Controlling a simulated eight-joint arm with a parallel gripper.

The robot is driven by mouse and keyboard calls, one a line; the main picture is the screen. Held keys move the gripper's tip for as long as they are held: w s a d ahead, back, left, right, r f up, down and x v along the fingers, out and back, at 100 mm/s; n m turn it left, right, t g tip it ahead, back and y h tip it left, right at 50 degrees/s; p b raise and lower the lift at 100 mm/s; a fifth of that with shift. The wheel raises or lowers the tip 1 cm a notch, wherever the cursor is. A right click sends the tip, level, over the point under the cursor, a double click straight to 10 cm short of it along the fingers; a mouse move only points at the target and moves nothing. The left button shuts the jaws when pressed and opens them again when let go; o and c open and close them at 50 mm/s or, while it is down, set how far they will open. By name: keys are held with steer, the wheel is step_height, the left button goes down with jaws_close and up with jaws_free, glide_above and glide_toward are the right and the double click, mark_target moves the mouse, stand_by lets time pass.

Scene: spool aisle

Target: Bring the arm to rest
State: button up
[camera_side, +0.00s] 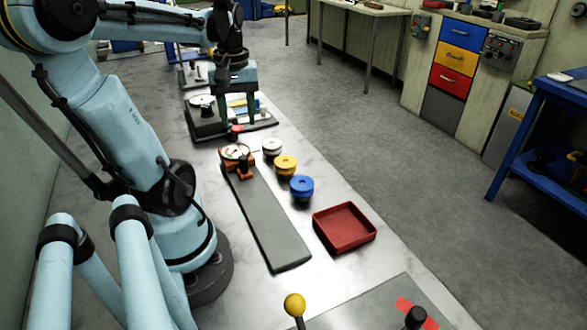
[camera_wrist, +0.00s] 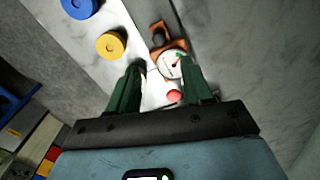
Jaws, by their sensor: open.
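My gripper (camera_side: 235,119) is open and points down over the far part of the pale bench, with nothing seen between its fingers. In the wrist view its two green fingers (camera_wrist: 160,65) stand apart. A round white dial (camera_wrist: 172,64) on an orange bracket (camera_wrist: 158,36) shows between and beyond the fingertips. The dial (camera_side: 234,152) stands just nearer the camera than my gripper in the side view. A small red knob (camera_wrist: 174,96) shows between the fingers.
White (camera_side: 272,146), yellow (camera_side: 285,165) and blue (camera_side: 302,187) spools stand in a row right of a long grey strip (camera_side: 265,220). An empty red tray (camera_side: 344,242) lies nearer. A yellow ball knob (camera_side: 294,304) rises in front. Floor right of the bench is clear.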

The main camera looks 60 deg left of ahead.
steer(key=w+d+m+t, duration=0.2)
steer(key=w+d+m, duration=0.1)
steer(key=d+m, duration=0.2)
steer(key=w+d+f+m+t, duration=0.1)
steer(key=w+d+m, duration=0.3)
steer(key=d, duration=0.5)
steer(key=w+d+m+t, duration=0.4)
steer(key=d+m, duration=0.2)
steer(key=d, duration=0.1)
steer(key=shift+w+f, duration=0.2)
